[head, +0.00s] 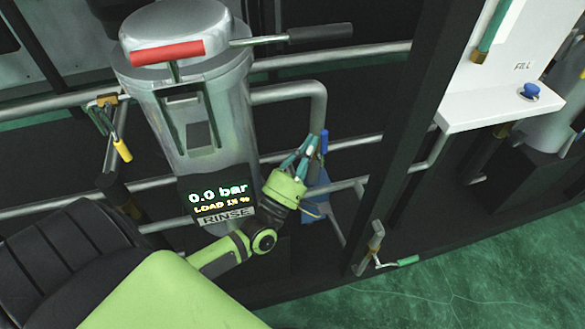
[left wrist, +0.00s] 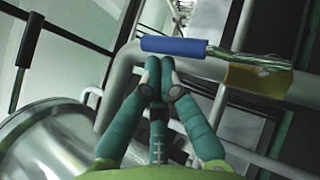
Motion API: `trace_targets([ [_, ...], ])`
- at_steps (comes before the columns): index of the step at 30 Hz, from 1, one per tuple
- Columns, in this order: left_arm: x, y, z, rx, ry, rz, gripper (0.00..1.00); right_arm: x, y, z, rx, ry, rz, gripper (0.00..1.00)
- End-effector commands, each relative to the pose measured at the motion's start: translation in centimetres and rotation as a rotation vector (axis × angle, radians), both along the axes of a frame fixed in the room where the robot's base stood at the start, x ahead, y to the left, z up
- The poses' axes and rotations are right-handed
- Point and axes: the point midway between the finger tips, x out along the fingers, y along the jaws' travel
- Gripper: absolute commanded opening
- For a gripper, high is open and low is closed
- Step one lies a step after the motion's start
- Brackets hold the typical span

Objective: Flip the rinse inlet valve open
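The valve with the blue handle (head: 324,141) is on the pipe to the right of the vessel marked RINSE (head: 205,140). In the left wrist view the blue handle (left wrist: 172,46) lies nearly level across the picture, its bare metal lever running right to a brass body (left wrist: 258,78). My left gripper (head: 312,146) is beside the handle. Its teal fingers (left wrist: 159,74) meet at the tips with nothing seen between them, just below the handle in the picture. I cannot tell whether they touch it. The display reads 0.0 bar. My right gripper is not in view.
Pipes run beside and behind the vessel. A yellow-handled valve (head: 122,149) hangs at its left; a red handle (head: 167,53) and black-gripped lever (head: 320,32) are on top. A dark post (head: 405,140) stands right. A green-handled valve (head: 408,261) is low near the floor.

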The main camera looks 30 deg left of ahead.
Motion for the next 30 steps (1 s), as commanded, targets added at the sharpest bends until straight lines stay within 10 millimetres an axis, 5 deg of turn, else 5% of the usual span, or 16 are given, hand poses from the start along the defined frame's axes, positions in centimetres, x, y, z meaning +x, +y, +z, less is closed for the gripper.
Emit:
trace_targets([
  [14,0.0,0.0,0.6,-0.001,-0.002,0.0,0.0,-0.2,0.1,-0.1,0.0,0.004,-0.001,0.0],
  [30,0.0,0.0,9.3,-0.003,-0.001,0.0,0.0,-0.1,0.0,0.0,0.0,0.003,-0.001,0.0],
])
